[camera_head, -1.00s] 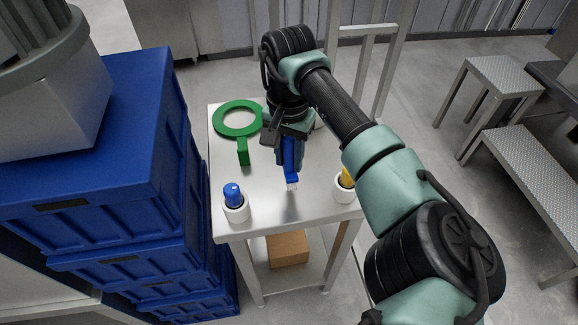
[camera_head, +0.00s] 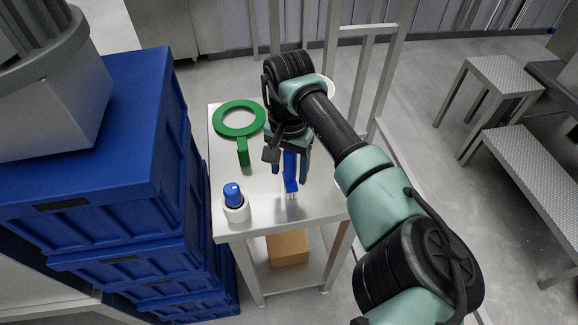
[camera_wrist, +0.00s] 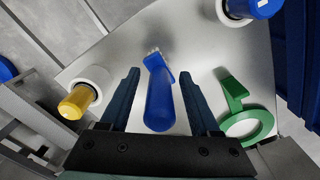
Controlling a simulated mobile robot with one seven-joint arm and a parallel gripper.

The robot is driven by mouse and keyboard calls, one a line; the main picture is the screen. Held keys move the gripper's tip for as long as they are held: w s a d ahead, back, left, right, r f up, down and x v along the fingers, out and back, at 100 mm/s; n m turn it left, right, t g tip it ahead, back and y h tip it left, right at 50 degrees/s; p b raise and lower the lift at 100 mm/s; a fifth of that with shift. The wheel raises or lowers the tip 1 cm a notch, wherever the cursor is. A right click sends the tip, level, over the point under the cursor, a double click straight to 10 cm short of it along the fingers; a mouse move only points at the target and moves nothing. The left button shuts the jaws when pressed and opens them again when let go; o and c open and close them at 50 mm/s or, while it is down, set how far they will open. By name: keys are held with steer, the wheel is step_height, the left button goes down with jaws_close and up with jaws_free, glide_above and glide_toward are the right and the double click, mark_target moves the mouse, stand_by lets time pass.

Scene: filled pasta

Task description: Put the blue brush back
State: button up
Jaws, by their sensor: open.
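The blue brush (camera_head: 290,172) is between the two fingers of my gripper (camera_head: 289,178), over the metal table. In the wrist view the brush's blue handle (camera_wrist: 159,100) points toward the gripper, with its pale bristles at the far end. My gripper (camera_wrist: 159,74) is open, with one finger on each side of the brush and gaps showing. I cannot tell whether the brush rests flat on the table. A white holder (camera_head: 236,213) at the table's front left has a blue-topped item (camera_head: 233,194) in it. A white holder with a yellow item (camera_wrist: 77,102) shows in the wrist view.
The metal table (camera_head: 262,218) also carries a green ring with a handle (camera_head: 243,150) at left. Stacked blue crates (camera_head: 130,150) stand close to the table's left side. A brown box (camera_head: 288,248) sits on the lower shelf. The table's front middle is clear.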

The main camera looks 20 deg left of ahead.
steer(key=shift+r, duration=0.1)
step_height(320, 180, up, 12)
steer(key=shift+r+b, duration=0.1)
steer(key=shift+b, duration=0.35)
stand_by(0.3)
